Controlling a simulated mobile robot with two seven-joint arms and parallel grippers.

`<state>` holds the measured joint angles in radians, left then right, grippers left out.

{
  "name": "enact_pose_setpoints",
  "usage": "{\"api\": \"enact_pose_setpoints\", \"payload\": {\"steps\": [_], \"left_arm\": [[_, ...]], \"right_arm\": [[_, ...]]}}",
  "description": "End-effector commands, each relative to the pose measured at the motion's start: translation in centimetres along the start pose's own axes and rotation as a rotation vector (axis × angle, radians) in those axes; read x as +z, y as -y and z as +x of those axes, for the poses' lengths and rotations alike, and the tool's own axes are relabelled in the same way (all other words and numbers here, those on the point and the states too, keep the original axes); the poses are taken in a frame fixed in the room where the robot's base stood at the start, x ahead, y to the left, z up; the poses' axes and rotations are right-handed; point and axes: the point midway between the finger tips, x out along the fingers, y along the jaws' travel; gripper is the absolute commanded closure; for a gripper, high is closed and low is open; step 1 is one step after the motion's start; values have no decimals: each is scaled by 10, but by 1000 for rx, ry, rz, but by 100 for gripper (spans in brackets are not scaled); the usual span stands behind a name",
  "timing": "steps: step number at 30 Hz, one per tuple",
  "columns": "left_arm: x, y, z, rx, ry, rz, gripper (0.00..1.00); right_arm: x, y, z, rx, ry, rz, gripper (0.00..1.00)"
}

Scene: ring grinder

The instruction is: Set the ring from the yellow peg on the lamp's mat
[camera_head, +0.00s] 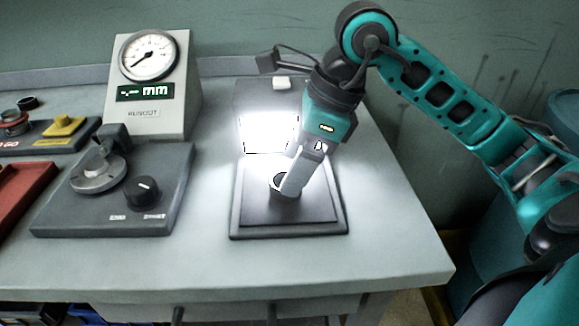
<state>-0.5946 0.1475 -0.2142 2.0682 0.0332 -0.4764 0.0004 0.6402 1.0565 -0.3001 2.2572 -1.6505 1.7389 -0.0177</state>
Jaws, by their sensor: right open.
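A dark grey ring (281,191) stands on the black mat (317,212) in front of the bright lamp (267,132). My right gripper (287,186) reaches down from the upper right and is open. Its pale fingers are at the ring, and one finger hides part of it. I cannot tell whether the fingers touch the ring. A yellow piece (63,126) on a dark board at the far left carries no ring that I can see. My left gripper is out of view.
A dial gauge stand (153,85) stands at the back. A grey unit with a round metal disc (97,176) and a black knob (142,192) lies left of the mat. A red tray (24,190) is at the left edge. The table right of the mat is clear.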

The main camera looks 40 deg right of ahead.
Motion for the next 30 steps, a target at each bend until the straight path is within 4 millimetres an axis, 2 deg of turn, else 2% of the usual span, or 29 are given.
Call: {"api": "enact_pose_setpoints", "payload": {"steps": [1,6,12,18,30], "left_arm": [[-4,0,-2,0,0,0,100],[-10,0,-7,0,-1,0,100],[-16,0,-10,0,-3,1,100],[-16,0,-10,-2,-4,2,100],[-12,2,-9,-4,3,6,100]], "right_arm": [[1,1,-15,-7,1,0,20],[1,1,-53,-5,2,0,20],[1,1,-84,-3,1,1,20],[0,0,-94,-1,0,1,20],[0,0,-94,0,0,0,20]]}}
